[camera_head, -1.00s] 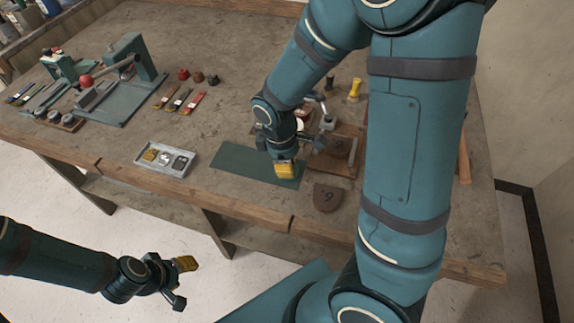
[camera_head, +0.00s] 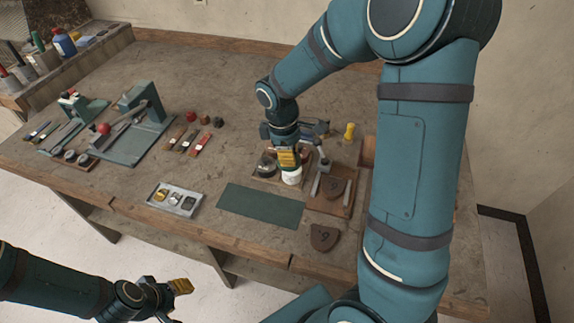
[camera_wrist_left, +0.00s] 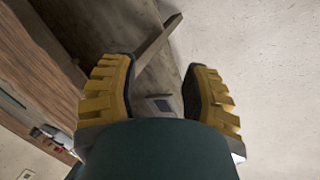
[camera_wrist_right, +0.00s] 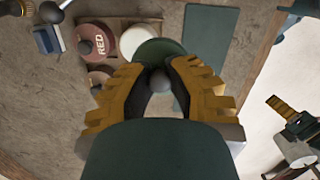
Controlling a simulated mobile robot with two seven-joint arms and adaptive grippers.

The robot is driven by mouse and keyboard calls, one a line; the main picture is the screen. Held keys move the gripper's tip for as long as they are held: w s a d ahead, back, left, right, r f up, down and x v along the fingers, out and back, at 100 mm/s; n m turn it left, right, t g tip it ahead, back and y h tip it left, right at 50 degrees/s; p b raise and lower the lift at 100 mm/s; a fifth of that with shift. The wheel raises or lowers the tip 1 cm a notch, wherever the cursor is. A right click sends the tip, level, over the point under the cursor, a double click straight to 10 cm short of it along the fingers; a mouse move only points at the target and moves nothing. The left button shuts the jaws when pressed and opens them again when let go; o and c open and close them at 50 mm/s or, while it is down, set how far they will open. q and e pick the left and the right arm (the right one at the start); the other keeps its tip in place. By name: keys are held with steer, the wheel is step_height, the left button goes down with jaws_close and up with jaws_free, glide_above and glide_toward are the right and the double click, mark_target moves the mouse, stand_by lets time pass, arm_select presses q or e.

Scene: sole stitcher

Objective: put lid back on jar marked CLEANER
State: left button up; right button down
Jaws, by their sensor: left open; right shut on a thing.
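My right gripper (camera_head: 287,158) is shut on the grey ball knob (camera_wrist_right: 160,82) of a dark green round lid (camera_wrist_right: 160,50). It holds the lid at a white jar (camera_head: 292,177) on the bench. In the right wrist view the lid overlaps part of the white round jar (camera_wrist_right: 134,38); I cannot tell whether they touch. No CLEANER lettering is readable. A jar with a red lid marked RED (camera_wrist_right: 92,36) stands beside it. My left gripper (camera_head: 184,287) is open and empty, off the bench's front; its spread fingers show in the left wrist view (camera_wrist_left: 160,95).
A wooden tray (camera_head: 258,180) holds the jars. A green mat (camera_head: 262,206) lies in front, and a wooden board (camera_head: 328,205) with a clamp is to the right. A grey parts tray (camera_head: 174,200) sits left. A green press (camera_head: 140,125) stands further left.

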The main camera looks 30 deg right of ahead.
steer(key=shift+w+d+r+p, duration=0.1)
steer(key=shift+w+d+p, duration=0.45)
steer(key=shift+w+d, duration=0.4)
steer(key=shift+w+d+f, duration=0.2)
steer(key=shift+w+d, duration=0.05)
steer(key=shift+d, duration=0.15)
steer(key=shift+f+b, duration=1.55)
steer(key=shift+f, duration=0.45)
steer(key=shift+f+b, duration=0.75)
steer(key=shift+f, duration=0.4)
steer(key=shift+f, duration=0.2)
